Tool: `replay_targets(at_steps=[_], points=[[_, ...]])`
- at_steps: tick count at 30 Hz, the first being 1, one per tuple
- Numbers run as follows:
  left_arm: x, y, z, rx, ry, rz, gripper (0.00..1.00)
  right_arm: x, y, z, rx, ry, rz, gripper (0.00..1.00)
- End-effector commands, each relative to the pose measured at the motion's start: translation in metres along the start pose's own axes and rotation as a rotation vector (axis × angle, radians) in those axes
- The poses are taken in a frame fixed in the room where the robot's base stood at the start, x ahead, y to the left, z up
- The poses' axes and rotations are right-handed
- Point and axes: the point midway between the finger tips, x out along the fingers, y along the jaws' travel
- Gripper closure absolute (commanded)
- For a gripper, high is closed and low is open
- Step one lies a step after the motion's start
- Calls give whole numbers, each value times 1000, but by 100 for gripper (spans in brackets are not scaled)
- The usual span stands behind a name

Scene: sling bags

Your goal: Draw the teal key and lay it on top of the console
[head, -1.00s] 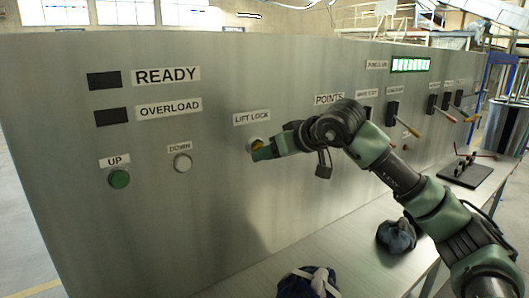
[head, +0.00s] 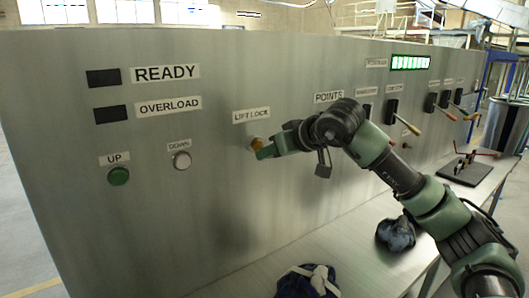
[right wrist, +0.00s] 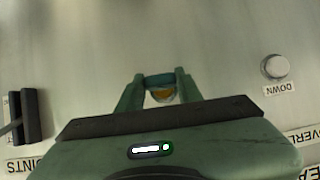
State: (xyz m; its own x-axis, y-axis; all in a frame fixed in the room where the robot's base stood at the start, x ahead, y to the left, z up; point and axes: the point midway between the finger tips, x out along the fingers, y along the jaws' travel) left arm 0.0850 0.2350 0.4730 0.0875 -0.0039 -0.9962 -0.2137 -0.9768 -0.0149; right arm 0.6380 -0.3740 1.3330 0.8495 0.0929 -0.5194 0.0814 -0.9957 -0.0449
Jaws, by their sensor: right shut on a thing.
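The console (head: 190,230) is a large grey metal box with a labelled front face; its top edge runs across the back of the head view. The LIFT LOCK (head: 257,143) is a brass-coloured round fitting under its label, and it also shows in the right wrist view (right wrist: 163,96). My right gripper (head: 267,152) is at the lock, shut on the teal key (right wrist: 160,79), which spans between its fingers. In the head view the fingers hide most of the key. I cannot tell how far the key sits in the lock. My left gripper is out of view.
A green UP button (head: 118,176) and a white DOWN button (head: 182,160) are left of the lock. Dark blue bundles (head: 396,234) lie on the ledge below (head: 350,230).

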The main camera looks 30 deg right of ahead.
Motion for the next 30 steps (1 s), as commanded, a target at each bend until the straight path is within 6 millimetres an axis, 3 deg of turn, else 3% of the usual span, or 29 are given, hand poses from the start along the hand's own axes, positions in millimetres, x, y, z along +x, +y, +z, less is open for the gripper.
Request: replay_targets(at_steps=[30], points=[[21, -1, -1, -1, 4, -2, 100, -35, 0, 22, -1, 2, 0, 100]])
